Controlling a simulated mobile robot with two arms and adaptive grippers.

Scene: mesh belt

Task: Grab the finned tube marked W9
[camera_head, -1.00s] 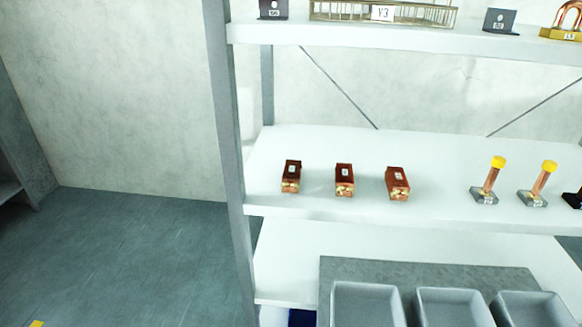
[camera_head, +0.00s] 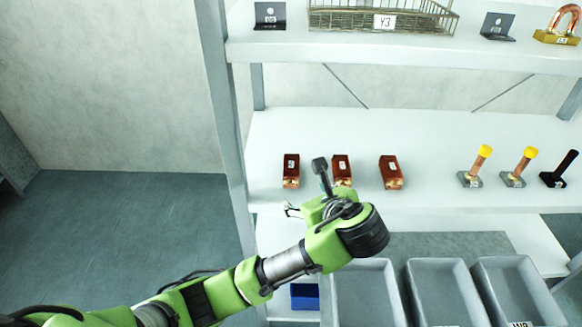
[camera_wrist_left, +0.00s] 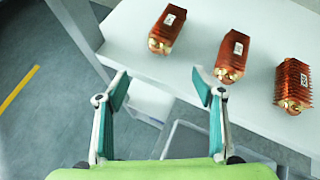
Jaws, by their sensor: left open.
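Three copper-red finned tubes stand in a row on the middle shelf: a left one (camera_head: 291,170), a middle one (camera_head: 341,165) and a right one (camera_head: 391,172). The wrist view shows the left (camera_wrist_left: 167,30), middle (camera_wrist_left: 232,57) and right (camera_wrist_left: 293,86) tubes, each with a small white label. The labels are too small to read, so I cannot tell which is W9. My right gripper is not seen.
Yellow-topped copper pieces (camera_head: 482,155) and a black piece (camera_head: 560,168) stand farther right on the shelf (camera_head: 440,200). A wire basket (camera_head: 345,18) is on the upper shelf. A grey upright (camera_head: 222,100) stands left. Grey bins (camera_head: 440,290) and a blue bin (camera_head: 305,298) are below.

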